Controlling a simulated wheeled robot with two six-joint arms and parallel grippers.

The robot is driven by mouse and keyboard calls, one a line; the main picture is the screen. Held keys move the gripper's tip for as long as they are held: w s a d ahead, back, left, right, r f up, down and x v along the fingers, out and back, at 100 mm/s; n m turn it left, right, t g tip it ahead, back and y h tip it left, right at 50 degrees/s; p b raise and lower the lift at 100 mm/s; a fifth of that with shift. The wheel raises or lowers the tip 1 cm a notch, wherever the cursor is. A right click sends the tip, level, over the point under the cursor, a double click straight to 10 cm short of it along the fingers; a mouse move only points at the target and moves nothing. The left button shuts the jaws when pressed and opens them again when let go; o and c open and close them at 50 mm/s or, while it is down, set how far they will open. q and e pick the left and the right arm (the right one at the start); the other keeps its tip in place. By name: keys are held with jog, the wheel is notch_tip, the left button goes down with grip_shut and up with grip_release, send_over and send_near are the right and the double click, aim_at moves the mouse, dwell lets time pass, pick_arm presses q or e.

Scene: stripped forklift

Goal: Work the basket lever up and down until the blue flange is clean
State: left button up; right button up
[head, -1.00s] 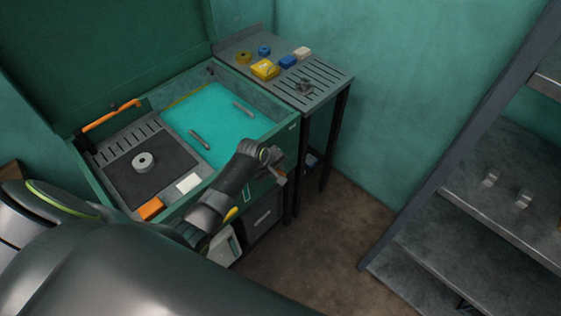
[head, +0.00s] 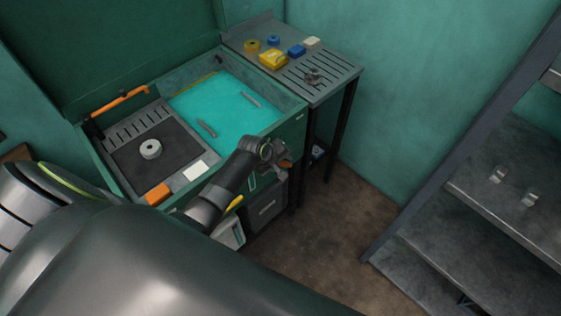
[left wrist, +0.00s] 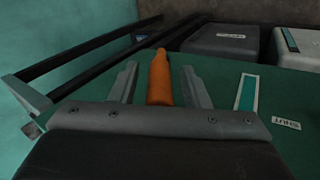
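The orange lever handle (left wrist: 160,80) sticks out from the green tank wall in the left wrist view. It lies between the two spread fingers of my left gripper (left wrist: 159,69), with a gap on each side. In the head view my left gripper (head: 284,156) is at the tank's front right side, and its own arm partly hides the lever. The tank (head: 290,135) holds teal liquid (head: 225,110) with two grey bars (head: 206,128) showing in it. A blue ring (head: 273,40), perhaps the flange, lies on the side table. My right gripper is out of view.
The slotted side table (head: 335,85) carries a yellow ring (head: 251,45), yellow box (head: 273,59) and blue block (head: 297,50). A grey ring (head: 150,148) sits on the tank's dark mat. Grey shelves (head: 500,210) stand at right. The floor between is clear.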

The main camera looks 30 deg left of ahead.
pick_arm(q)
jog(key=v, duration=1.7)
jog(key=shift+r, duration=0.2)
jog(key=shift+s, duration=0.1)
